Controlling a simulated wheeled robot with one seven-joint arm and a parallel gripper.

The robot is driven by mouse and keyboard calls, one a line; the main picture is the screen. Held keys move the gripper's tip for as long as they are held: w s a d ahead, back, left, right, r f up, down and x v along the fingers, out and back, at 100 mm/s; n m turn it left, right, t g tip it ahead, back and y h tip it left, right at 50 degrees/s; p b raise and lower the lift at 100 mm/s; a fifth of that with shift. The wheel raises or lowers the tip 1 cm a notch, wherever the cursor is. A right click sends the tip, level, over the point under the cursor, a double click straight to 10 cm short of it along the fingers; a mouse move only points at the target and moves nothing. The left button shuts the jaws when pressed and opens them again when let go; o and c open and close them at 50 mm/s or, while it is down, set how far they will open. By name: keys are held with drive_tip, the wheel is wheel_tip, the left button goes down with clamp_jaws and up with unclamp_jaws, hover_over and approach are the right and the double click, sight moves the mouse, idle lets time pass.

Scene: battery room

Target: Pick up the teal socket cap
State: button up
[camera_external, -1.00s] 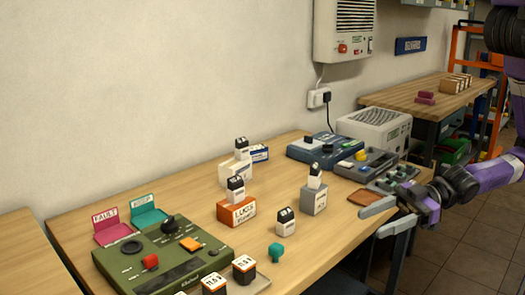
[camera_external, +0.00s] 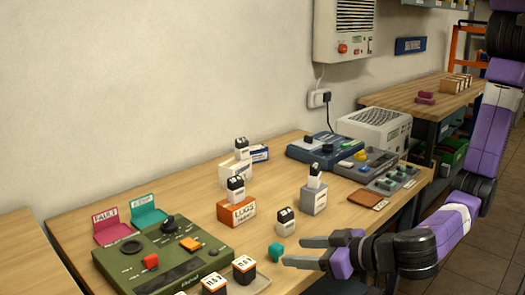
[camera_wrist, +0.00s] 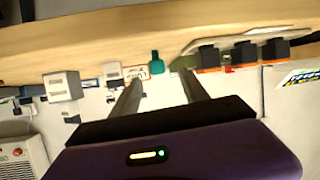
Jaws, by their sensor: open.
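The teal socket cap (camera_external: 276,252) stands on the wooden bench near its front edge, in front of the small white-and-black block. In the wrist view the teal cap (camera_wrist: 157,64) appears beyond the fingertips, between the two fingers' lines. My gripper (camera_external: 293,252) is open, with its fingers pointing left at the cap. In the external view the fingertips are close to the cap's right side; I cannot tell whether they touch it. In the wrist view the gripper (camera_wrist: 160,80) has nothing between its fingers.
A green panel (camera_external: 160,260) with knobs lies left of the cap. Several orange-and-black blocks (camera_external: 243,268) stand at the front. A small white-and-black block (camera_external: 285,221) and an orange box (camera_external: 236,213) stand behind the cap.

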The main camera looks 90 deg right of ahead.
sight(282, 250)
drive_tip(key=shift+s+d+m+h, duration=0.3)
drive_tip(key=shift+d+m, duration=0.1)
drive_tip(key=shift+m, duration=0.2)
drive_tip(key=shift+w+d, duration=0.1)
drive_tip(key=shift+d, duration=0.05)
drive_tip(key=p+x, duration=0.1)
drive_tip(key=x, duration=0.2)
drive_tip(key=p+x, duration=0.1)
drive_tip(key=x, duration=0.3)
drive_tip(key=shift+w+a+f, duration=0.2)
drive_tip(key=shift+w+f, duration=0.1)
drive_tip(key=shift+w, duration=0.1)
drive_tip(key=shift+g, duration=0.3)
clamp_jaws()
